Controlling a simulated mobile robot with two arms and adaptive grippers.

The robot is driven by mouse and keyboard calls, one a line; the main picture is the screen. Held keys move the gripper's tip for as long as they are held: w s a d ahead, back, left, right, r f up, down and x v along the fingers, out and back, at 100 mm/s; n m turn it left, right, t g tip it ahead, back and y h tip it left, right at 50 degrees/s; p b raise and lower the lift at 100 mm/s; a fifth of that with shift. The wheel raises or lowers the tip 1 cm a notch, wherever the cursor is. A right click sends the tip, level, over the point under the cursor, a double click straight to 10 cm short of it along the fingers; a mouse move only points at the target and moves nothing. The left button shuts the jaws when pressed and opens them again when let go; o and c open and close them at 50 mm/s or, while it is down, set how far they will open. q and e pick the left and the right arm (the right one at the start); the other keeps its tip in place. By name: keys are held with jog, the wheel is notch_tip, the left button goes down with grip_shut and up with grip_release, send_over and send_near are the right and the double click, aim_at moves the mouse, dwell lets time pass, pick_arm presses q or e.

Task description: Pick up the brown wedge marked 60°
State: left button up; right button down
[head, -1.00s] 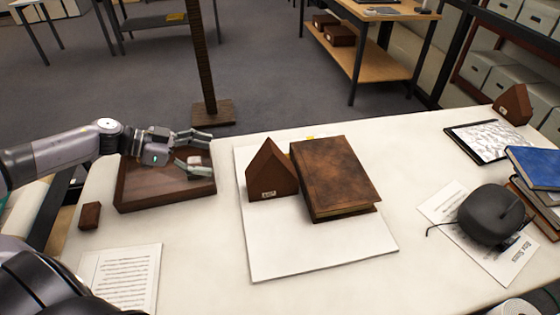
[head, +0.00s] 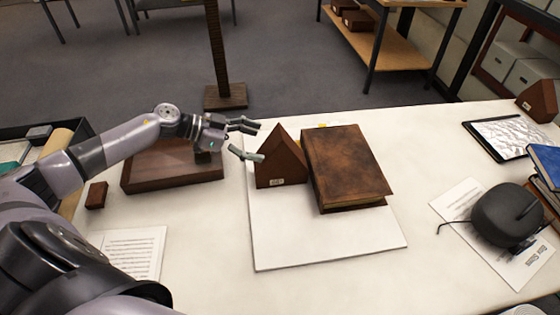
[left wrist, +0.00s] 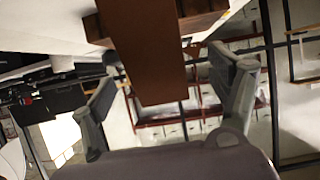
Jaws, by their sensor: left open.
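A brown wedge (head: 280,162), shaped like a small gabled house, stands on a white board beside a brown leather book. It has a small pale label low on its front, too small to read in the head view. My left gripper (head: 258,142) is open just left of the wedge, fingers pointing at it. In the left wrist view the brown wedge (left wrist: 148,55) shows between the two open fingers (left wrist: 170,75), with no clear grip on it. Another brown wedge (head: 540,101) stands at the far right of the table. My right gripper is not in view.
The brown book (head: 346,165) lies right against or very close to the wedge. A brown wooden tray (head: 150,180) and a small brown block (head: 97,195) lie to the left. A dark rounded object (head: 508,213) sits on paper at the right. The white board's front (head: 330,238) is clear.

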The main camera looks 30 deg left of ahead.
aim_at(280, 150)
pick_arm(q)
jog(key=shift+x, duration=1.15)
jog(key=x, duration=0.2)
jog(key=p+x, duration=0.1)
jog(key=x, duration=0.1)
jog(key=shift+s+d+f, duration=0.15)
jog(key=shift+d+f, duration=0.1)
jog(key=shift+d, duration=0.15)
jog(key=shift+w+d+f, duration=0.3)
jog(key=shift+d, duration=0.05)
jog(key=shift+s, duration=0.1)
jog(key=shift+c, duration=0.6)
jog(key=shift+a, duration=0.1)
jog(key=c, duration=1)
jog(key=shift+c, duration=0.6)
jog(key=shift+r, duration=0.15)
